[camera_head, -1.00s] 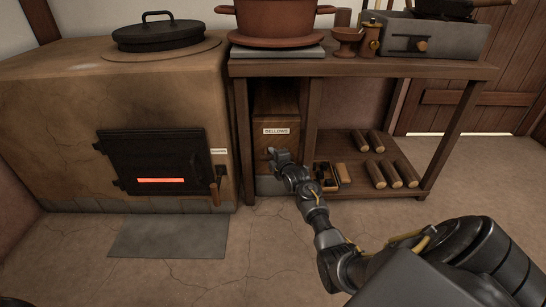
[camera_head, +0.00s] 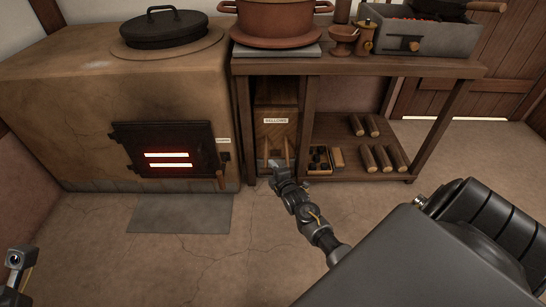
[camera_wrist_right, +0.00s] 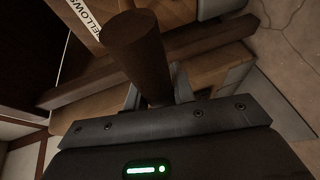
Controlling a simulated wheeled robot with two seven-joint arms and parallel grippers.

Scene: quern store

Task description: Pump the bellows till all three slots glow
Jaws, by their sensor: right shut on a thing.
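The bellows (camera_head: 277,112), a wooden box with a label, stands under the bench. Its label is partly visible in the right wrist view. My right gripper (camera_head: 276,168) is at its lower front. In the right wrist view my right gripper (camera_wrist_right: 158,92) is shut on the bellows handle (camera_wrist_right: 137,45), a thick brown wooden bar between the two fingers. The dark stove door (camera_head: 172,143) shows two bright glowing slots (camera_head: 168,160), one above the other; no third glowing slot is visible. Part of my left arm shows at the lower left; its fingers cannot be made out.
The bench (camera_head: 360,66) holds a clay pot (camera_head: 276,16) and a grey brazier (camera_head: 428,38). Its lower shelf holds several wooden rolls (camera_head: 383,158) and a small box (camera_head: 318,160). A grey mat (camera_head: 180,213) lies before the stove. The floor in front is clear.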

